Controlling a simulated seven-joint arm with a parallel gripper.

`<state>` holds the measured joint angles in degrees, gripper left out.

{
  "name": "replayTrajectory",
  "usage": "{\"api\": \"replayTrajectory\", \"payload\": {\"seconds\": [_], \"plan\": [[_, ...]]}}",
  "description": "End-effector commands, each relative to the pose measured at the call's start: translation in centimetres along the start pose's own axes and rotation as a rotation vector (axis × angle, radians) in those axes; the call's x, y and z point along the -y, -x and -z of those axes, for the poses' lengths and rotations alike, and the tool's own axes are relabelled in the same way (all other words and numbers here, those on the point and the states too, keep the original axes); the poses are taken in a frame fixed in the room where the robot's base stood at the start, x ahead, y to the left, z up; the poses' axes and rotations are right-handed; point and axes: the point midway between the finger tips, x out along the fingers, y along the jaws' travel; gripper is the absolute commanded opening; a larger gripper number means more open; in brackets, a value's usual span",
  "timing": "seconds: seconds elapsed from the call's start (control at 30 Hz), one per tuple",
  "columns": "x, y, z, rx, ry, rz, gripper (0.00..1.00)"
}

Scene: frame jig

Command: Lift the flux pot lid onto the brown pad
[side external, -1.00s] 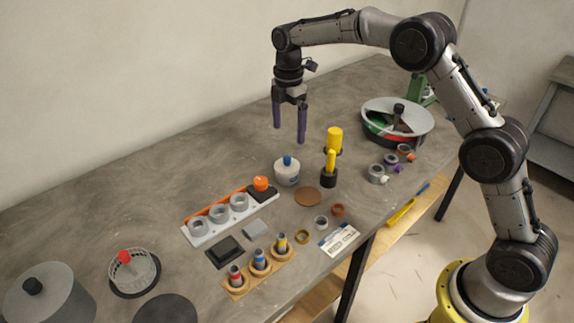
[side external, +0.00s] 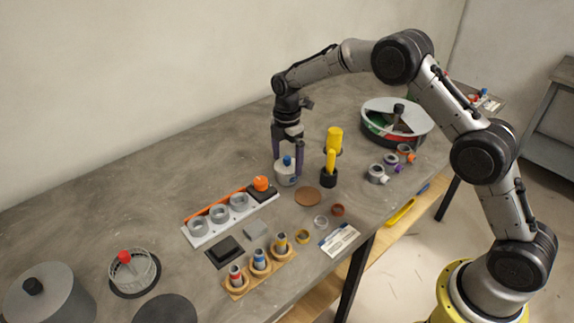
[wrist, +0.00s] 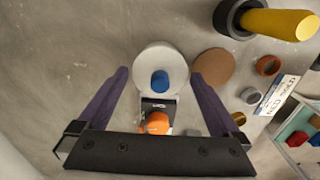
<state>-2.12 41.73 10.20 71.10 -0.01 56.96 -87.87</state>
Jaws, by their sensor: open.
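The flux pot (side external: 286,174) is a small grey-white pot whose lid carries a blue knob (side external: 287,160). In the wrist view the round pale lid (wrist: 160,64) with its blue knob (wrist: 160,82) lies just ahead of and between my fingers. My gripper (side external: 288,165) is open, its two purple fingers lowered around the pot at lid height; I cannot tell whether they touch it. The brown pad (side external: 308,196) is a flat, empty disc on the table, right of and nearer than the pot. It also shows right of the lid in the wrist view (wrist: 213,67).
A yellow-handled tool in a black holder (side external: 329,177) stands close right of the pot. A white rack (side external: 231,217) with grey rings and an orange knob (side external: 261,183) are to the left. Several small rings and a label card (side external: 340,239) lie in front.

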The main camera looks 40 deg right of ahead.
Motion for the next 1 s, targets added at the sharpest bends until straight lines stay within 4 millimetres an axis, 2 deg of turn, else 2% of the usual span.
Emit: {"api": "replayTrajectory", "payload": {"seconds": [0.1, 0.47, 0.77, 1.0], "plan": [[0.0, 0.0, 0.0, 0.0, 0.0, 0.0, 0.98], [0.0, 0.1, 0.0, 0.0, 0.0, 0.0, 0.33], [-0.1, 0.3, 0.0, 0.0, 0.0, -0.002, 0.33], [-0.1, 2.4, 0.0, 0.0, 0.0, -0.005, 0.33]]}}
